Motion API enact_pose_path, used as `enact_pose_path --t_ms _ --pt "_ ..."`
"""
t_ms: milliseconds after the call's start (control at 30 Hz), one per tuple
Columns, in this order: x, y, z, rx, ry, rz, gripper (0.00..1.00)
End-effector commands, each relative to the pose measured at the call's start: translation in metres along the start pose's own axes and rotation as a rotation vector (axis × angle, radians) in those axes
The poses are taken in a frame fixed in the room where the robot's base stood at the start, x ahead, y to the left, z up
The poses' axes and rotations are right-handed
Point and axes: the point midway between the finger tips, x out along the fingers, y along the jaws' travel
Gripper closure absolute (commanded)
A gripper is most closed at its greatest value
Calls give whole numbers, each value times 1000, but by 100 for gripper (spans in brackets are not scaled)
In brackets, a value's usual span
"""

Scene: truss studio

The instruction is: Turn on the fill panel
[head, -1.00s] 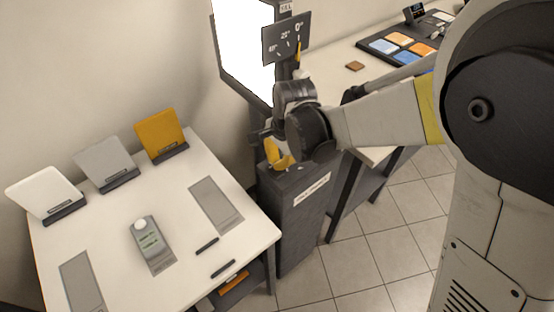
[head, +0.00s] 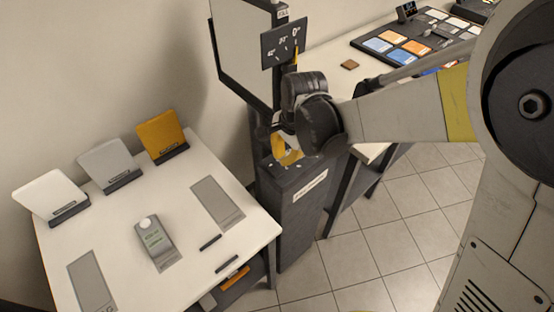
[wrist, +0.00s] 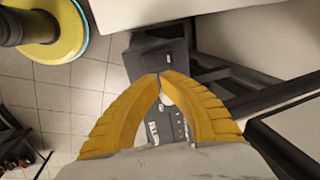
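The fill panel (head: 240,50) stands at the back as a large framed screen; its face is dull grey now, not glowing. A small tag (head: 281,13) sits above it. Below it is a dark control pedestal (head: 300,212) with a white label on its front. My gripper (head: 284,158) is low over the pedestal's top. In the wrist view my gripper (wrist: 160,76) has its two yellow fingers arched with the tips meeting. A small pale round part (wrist: 167,99) and white lettering on the pedestal show between the fingers. Contact with the controls cannot be told.
An angle plate (head: 285,44) marked with degrees is beside the panel. A white table (head: 200,260) at left holds three upright cards and a handheld meter (head: 155,240). A second table (head: 330,65) behind carries a tray of coloured swatches (head: 400,45). Tiled floor is open at right.

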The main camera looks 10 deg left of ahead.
Motion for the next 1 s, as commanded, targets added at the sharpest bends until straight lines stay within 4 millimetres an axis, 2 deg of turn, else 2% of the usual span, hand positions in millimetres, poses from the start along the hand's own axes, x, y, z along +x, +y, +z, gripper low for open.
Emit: enact_pose_path --t_ms 33,100,300,400,600,900,1000 --pt "-18 0 -1 1 0 0 100" --pt "-34 3 0 0 0 0 100" --pt "-75 10 -1 1 0 0 100" --pt "-89 12 -1 1 0 0 100" --pt "-101 14 0 0 0 0 100" --pt "-101 14 0 0 0 0 100" --pt "-100 14 5 -1 0 -21 100"
